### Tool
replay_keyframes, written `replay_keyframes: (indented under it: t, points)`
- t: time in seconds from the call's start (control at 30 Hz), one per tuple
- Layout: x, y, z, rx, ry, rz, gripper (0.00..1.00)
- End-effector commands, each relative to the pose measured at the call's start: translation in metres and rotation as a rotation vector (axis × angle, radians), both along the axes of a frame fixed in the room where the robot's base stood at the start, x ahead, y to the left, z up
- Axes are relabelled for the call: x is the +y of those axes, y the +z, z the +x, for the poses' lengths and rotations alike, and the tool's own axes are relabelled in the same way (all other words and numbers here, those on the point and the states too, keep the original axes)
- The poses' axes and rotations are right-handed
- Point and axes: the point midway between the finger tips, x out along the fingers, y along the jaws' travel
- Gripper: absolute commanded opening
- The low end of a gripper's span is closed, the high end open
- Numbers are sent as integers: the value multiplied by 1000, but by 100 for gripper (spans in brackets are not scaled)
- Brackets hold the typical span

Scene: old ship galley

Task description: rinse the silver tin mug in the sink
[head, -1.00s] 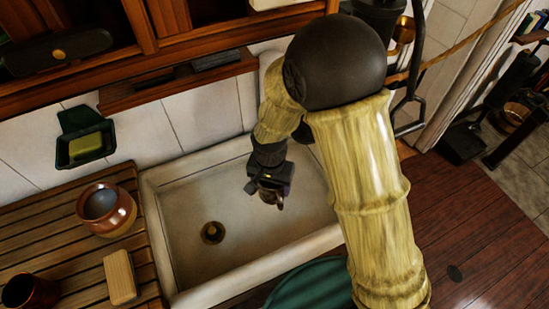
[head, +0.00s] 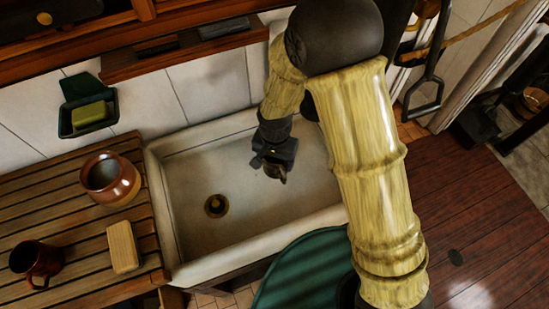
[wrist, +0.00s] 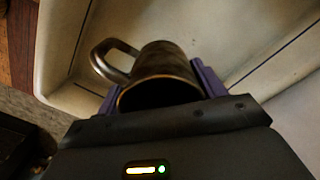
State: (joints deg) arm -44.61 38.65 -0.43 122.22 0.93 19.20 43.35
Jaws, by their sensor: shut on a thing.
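The sink (head: 190,190) is a pale rectangular basin with a dark brass drain (head: 215,206) in its floor. My gripper (head: 274,166) is over the right part of the basin. It is shut on a metal mug (wrist: 165,67), with purple-lined fingers on either side of it in the wrist view. The mug looks dull brownish silver there, its handle to the left and its dark opening toward my gripper. In the head view only a small part of the mug shows below the fingers. I cannot tell its height above the basin floor.
A slatted wooden board (head: 60,215) left of the sink holds a brown-glazed pot (head: 112,181), a reddish-brown mug (head: 37,262) and a wooden block (head: 123,247). A green soap holder (head: 90,115) is on the tiled wall. A wooden shelf (head: 185,52) runs above the sink.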

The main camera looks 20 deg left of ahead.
Motion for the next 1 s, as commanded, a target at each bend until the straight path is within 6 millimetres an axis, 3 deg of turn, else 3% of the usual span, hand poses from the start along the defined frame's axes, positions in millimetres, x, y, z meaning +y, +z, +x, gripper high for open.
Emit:
replay_keyframes:
  t: [1.0]
  points:
    - [0, -86, 0, 1, 1, 0, 43]
